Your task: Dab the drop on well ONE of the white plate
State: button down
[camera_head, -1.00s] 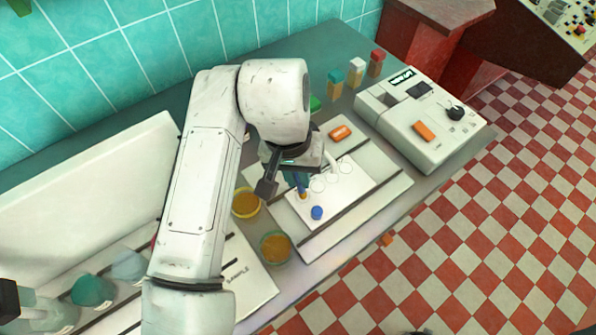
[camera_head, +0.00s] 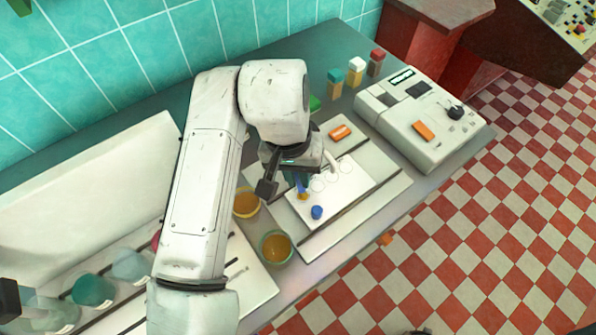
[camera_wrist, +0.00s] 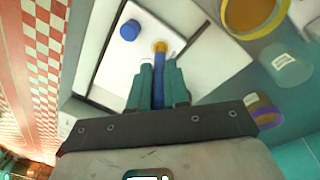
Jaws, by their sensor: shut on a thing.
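My gripper (camera_wrist: 158,78) is shut on a slim blue stick (camera_wrist: 158,92), which points down toward the white plate (camera_head: 345,190). The stick's tip meets or hovers just over a yellow-orange spot (camera_wrist: 160,47) on the plate; I cannot tell whether they touch. In the head view my gripper (camera_head: 300,180) is over the plate's left end, and the arm's end partly hides it. Several pale round wells (camera_head: 325,180) run along the plate, the one under the tip coloured amber. The well labels are not readable.
A blue cap (camera_head: 316,212) sits on the plate near the tip. Two cups of amber liquid (camera_head: 246,203) (camera_head: 276,249) stand to the left. An orange block (camera_head: 341,132), a white machine (camera_head: 420,120) and several capped vials (camera_head: 356,72) are farther back.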

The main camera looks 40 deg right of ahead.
jog(key=shift+r+p, duration=3.1)
jog(key=shift+r, duration=0.4)
